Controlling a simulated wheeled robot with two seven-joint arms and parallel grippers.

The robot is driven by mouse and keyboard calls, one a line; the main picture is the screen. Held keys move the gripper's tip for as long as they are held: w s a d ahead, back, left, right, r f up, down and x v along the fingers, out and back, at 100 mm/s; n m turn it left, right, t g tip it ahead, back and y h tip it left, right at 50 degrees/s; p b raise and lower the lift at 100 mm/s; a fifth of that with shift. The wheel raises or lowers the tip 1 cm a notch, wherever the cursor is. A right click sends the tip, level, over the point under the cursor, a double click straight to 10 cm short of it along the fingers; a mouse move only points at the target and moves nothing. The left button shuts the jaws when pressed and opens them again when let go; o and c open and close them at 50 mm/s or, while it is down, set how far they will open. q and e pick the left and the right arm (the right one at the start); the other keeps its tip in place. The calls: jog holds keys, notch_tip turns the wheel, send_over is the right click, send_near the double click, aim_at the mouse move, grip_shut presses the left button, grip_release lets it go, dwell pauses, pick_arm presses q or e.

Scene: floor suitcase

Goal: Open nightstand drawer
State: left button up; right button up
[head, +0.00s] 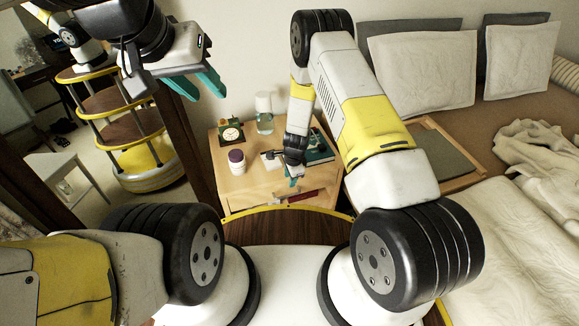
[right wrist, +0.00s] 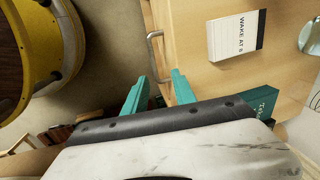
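The light wood nightstand (head: 218,176) stands ahead of my base, and its top and edge fill the right of the right wrist view (right wrist: 190,70). A metal bar handle (right wrist: 153,48) sticks out from its front edge there; I see no handle in the head view. The drawer looks shut, though its front is mostly hidden. My right gripper (right wrist: 157,93) is open and empty, its teal fingers apart, with the handle beyond the fingertips. It is low over the nightstand's front in the head view (head: 293,178). My left gripper (head: 200,88) is open and empty, raised at upper left.
The bed (head: 510,225) is at right; a mirror (head: 90,120) is at left.

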aim_at(289, 195)
jog(key=f, duration=1)
jog(key=shift+w+a, duration=0.1)
jog(key=shift+w, duration=0.15)
grip_shut()
dwell(1.0)
